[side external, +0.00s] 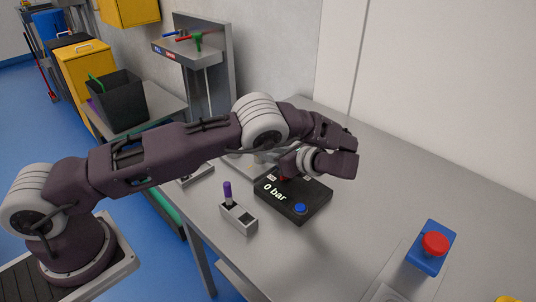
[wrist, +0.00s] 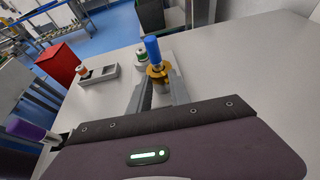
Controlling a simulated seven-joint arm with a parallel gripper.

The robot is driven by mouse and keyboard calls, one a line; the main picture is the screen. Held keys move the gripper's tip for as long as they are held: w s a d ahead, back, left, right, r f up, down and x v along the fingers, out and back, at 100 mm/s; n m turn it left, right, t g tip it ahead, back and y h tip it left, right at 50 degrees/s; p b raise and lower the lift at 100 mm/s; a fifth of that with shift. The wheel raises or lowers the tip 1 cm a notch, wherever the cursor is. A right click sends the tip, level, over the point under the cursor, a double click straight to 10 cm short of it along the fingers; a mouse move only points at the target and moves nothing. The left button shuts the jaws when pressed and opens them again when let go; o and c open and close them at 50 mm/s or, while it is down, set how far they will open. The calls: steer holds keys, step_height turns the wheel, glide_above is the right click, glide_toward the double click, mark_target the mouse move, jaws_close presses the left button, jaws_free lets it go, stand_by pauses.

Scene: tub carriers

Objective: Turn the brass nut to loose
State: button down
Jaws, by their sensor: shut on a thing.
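In the wrist view, the brass nut (wrist: 156,71) sits between the two grey fingers of my gripper (wrist: 158,79), which are shut on it. A blue cylinder (wrist: 152,48) rises from the middle of the nut. The fingers partly cover the nut's sides, and no loose or tight marking can be read. In the side external view, my gripper (side external: 290,166) is low over the bench at the back of a black box (side external: 293,208) that reads "0 bar". The nut is hidden there behind my wrist.
The black box has a blue button (side external: 299,208). A grey holder (side external: 238,217) with a purple-handled tool (side external: 227,192) stands left of it. A red button (side external: 435,243) on a blue base (side external: 428,259) is at right. The bench (side external: 400,180) between is clear.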

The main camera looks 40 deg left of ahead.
steer(key=shift+w+a+n+g, duration=0.3)
steer(key=shift+n+g, duration=0.5)
steer(key=shift+g, duration=0.1)
steer(key=c, duration=1.4)
jaws_free()
steer(key=shift+w+d, duration=0.1)
steer(key=shift+d, duration=0.05)
steer(key=shift+w+d+r+n, duration=0.25)
steer(key=shift+d+r+n, duration=0.1)
steer(key=shift+d, duration=0.3)
steer(key=shift+d+r, duration=0.15)
steer(key=shift+d, duration=0.45)
step_height(320, 180, up, 7)
steer(key=shift+s+r, duration=0.1)
